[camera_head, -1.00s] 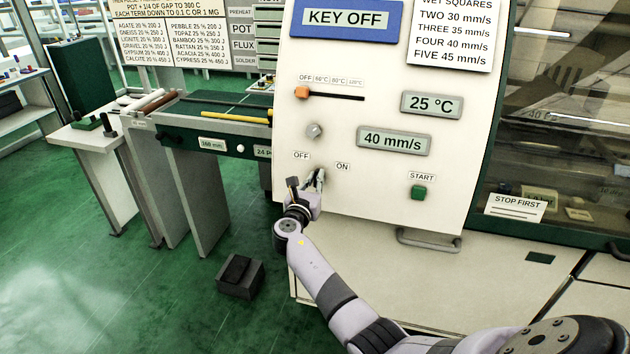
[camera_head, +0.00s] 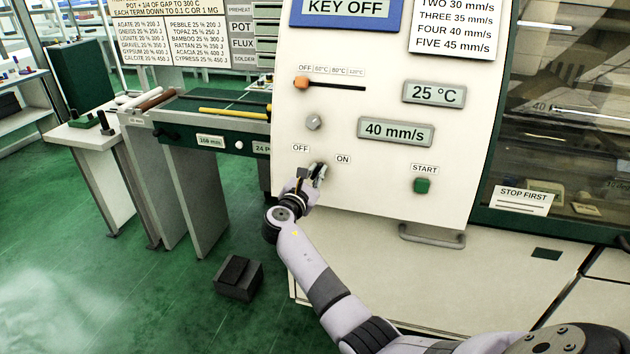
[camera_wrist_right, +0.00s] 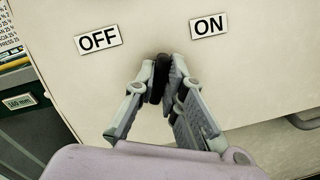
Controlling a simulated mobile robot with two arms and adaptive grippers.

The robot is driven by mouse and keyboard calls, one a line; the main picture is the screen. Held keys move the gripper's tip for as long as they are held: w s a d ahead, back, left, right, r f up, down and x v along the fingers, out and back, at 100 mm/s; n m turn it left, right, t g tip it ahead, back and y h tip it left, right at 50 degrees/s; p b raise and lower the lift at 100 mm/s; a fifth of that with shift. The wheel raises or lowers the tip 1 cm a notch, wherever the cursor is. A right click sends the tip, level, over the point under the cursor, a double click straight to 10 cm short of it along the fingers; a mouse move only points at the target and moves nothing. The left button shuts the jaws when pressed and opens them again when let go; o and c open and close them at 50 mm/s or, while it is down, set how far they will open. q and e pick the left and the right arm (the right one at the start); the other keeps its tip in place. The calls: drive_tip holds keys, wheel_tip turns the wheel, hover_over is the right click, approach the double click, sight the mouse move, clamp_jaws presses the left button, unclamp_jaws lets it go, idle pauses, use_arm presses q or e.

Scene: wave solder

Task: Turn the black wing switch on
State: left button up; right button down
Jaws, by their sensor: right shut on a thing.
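The black wing switch (camera_wrist_right: 160,76) shows in the right wrist view, on the white panel below and between the OFF label (camera_wrist_right: 98,39) and the ON label (camera_wrist_right: 209,25). My right gripper (camera_wrist_right: 164,78) is shut on it, one finger on each side. The visible part of the wing stands nearly upright in that view, between the two labels. In the head view my right gripper (camera_head: 318,172) is at the panel, below the OFF label (camera_head: 300,148) and the ON label (camera_head: 343,159), and mostly hides the switch. My left gripper is not in view.
Above the switch are a grey knob (camera_head: 313,122) and an orange slider (camera_head: 302,82). A green START button (camera_head: 422,186) is to the right, with a handle (camera_head: 432,236) below. A dark block (camera_head: 239,277) lies on the green floor, lower left.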

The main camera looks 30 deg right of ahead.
drive_tip(key=m+b, duration=0.1)
drive_tip(key=m, duration=0.1)
drive_tip(key=m+g+b, duration=0.1)
drive_tip(key=m, duration=0.1)
drive_tip(key=shift+f+m+b, duration=0.2)
drive_tip(key=shift+m+b, duration=0.2)
drive_tip(key=shift+m+g+b, duration=0.3)
drive_tip(key=shift+m+b, duration=0.35)
drive_tip(key=shift+m, duration=0.65)
drive_tip(key=shift+r, duration=0.1)
drive_tip(key=c, duration=1.7)
unclamp_jaws()
drive_tip(key=shift+o, duration=0.2)
